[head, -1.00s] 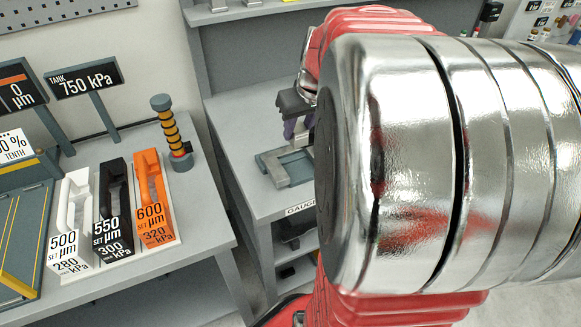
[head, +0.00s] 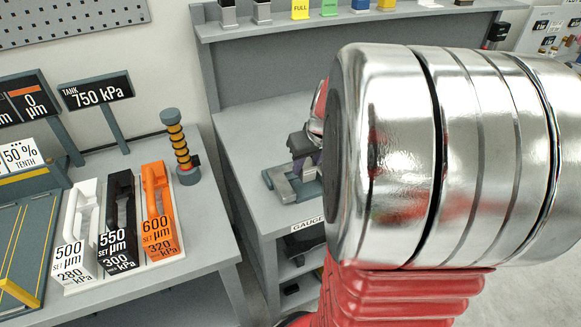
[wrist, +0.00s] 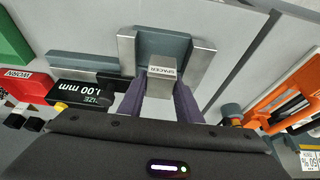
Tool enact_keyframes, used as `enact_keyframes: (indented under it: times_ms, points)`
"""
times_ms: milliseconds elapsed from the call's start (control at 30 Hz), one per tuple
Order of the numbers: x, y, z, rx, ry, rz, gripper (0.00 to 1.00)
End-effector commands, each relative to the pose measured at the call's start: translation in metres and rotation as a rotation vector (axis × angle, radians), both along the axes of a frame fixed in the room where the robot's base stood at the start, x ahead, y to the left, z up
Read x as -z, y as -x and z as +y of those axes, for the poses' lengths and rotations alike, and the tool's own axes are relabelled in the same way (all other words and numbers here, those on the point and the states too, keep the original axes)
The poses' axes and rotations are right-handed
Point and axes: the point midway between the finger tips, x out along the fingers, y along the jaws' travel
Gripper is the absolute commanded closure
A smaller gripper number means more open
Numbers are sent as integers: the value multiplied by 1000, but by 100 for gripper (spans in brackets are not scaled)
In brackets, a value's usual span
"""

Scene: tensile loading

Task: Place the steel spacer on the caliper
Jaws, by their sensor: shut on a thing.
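The steel spacer (wrist: 162,66), a small pale block lettered SPACER, sits between the purple fingers of my gripper (wrist: 162,88) in the wrist view. My gripper is shut on it. The caliper (wrist: 126,52) has a grey-blue bed and two light metal jaws; the spacer appears over the gap between the jaws. I cannot tell whether it touches the bed. In the head view my gripper (head: 304,172) is at the caliper (head: 284,190) on the gauge bench, and the spacer is hidden there. My shiny arm link covers the right of that view.
A SIZE 1.00 mm display (wrist: 84,93) and a red WORN box (wrist: 25,85) lie left in the wrist view. White (head: 82,235), black (head: 118,225) and orange (head: 158,215) handled blocks stand on the left table, beside a ringed post (head: 180,147).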

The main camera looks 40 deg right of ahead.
Motion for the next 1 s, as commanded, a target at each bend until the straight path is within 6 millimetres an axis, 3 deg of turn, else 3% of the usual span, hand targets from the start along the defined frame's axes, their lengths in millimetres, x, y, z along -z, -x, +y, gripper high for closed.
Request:
enact_keyframes:
  times_ms: [333, 667, 1000]
  points:
    - [3, 0, 0, -1, 2, -2, 100]
    - [36, 0, 0, -1, 2, -1, 100]
    - [38, -1, 0, -1, 2, -2, 100]
